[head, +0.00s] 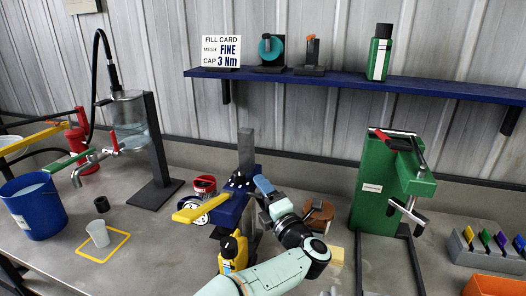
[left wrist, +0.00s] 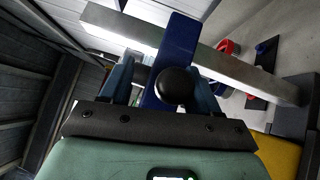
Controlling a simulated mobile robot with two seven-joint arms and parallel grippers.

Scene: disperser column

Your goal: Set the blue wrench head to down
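A blue head (head: 230,209) with small black parts on top sits on a grey upright column (head: 246,146) in the middle of the bench. A yellow lever (head: 198,212) sticks out to its left. My left gripper (head: 264,186) is at the right side of the blue head. In the left wrist view, its blue fingers (left wrist: 162,88) stand apart. A blue bar (left wrist: 177,48) and a round black knob (left wrist: 176,86) show between them, with a gap visible left of the knob. Whether a finger touches the knob is unclear. My right gripper is not in view.
A yellow bottle (head: 232,252) stands close in front, and a red can (head: 204,187) behind left. A green press (head: 385,185) stands to the right. A blue bucket (head: 35,205) and a clear tank (head: 130,120) are at left. A blue shelf (head: 340,83) runs above.

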